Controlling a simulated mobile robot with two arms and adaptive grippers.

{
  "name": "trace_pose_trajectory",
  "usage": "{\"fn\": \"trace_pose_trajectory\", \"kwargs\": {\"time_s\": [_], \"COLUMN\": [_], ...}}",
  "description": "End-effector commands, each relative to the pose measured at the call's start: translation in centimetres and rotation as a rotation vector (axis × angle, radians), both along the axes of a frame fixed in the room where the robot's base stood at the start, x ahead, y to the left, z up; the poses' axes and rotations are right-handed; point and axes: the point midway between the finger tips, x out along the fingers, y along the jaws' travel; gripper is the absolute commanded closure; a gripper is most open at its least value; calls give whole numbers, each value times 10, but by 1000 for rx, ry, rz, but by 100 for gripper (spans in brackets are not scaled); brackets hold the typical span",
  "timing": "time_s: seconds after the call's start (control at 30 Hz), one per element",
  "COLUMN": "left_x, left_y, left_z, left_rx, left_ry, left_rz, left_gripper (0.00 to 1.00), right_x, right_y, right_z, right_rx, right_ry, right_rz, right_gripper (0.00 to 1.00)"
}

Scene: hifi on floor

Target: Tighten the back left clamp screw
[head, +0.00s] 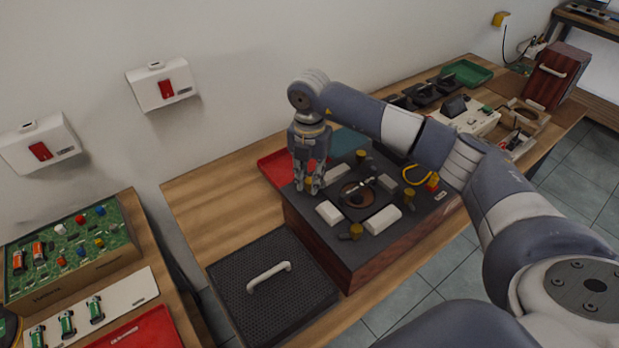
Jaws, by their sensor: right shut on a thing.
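The hifi box (345,262) has reddish wooden sides and a dark top, and stands on the wooden bench. My right gripper (310,190) points down at the back left corner of the top. Its fingers are shut on the brass-coloured back left clamp screw (309,182), which is mostly hidden between them. Other brass-coloured screws show at the back (361,156), the right (409,196) and the front (356,231). A round dark part (357,194) sits in the middle, with pale blocks (383,220) around it. My left gripper is not in view.
A black grille panel (235,285) with a white handle lies left of the box. A red tray (271,168) is behind the gripper. A yellow cable loop (415,176) is on the right of the top. Bare bench (210,210) lies at the left.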

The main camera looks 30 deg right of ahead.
Motion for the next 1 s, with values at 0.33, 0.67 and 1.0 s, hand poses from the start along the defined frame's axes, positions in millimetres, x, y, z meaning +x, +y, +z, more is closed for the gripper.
{"fn": "trace_pose_trajectory", "kwargs": {"time_s": [0.33,0.67,1.0], "left_x": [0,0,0], "left_y": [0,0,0], "left_z": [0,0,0], "left_rx": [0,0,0], "left_ry": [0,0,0], "left_rz": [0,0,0], "left_gripper": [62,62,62], "right_x": [1,1,2], "right_y": [-1,-1,-1], "right_z": [2,2,2], "right_rx": [0,0,0], "right_ry": [-5,-5,-5], "right_rz": [-207,-275,-278], "right_gripper": [100,100,100]}}
